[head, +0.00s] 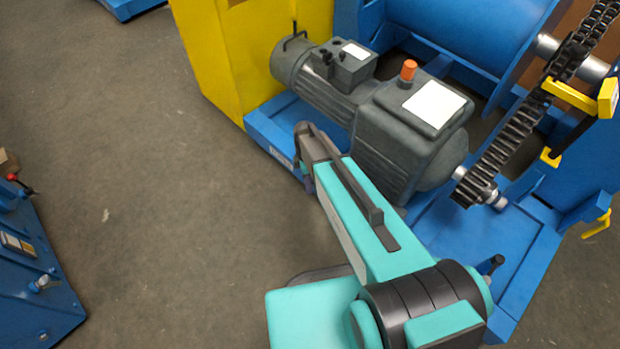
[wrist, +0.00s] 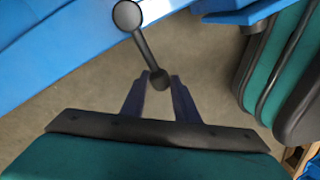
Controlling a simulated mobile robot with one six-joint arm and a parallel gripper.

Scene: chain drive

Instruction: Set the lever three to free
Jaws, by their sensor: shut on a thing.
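In the wrist view a lever (wrist: 143,46) has a grey round hub at the top and a thin rod running down and slightly right to a dark knob (wrist: 160,79). My gripper (wrist: 161,85) has its two fingers on either side of that knob and is shut on it. The hub lies against a blue frame (wrist: 60,45). No lever number or position marking is readable.
A grey motor with gearbox (head: 410,130) sits on the blue base (head: 450,235), beside a yellow block (head: 240,50). A chain (head: 505,140) runs at the right. A dark-knobbed handle (head: 491,265) shows near my arm. Another blue machine (head: 40,285) stands left; floor between is clear.

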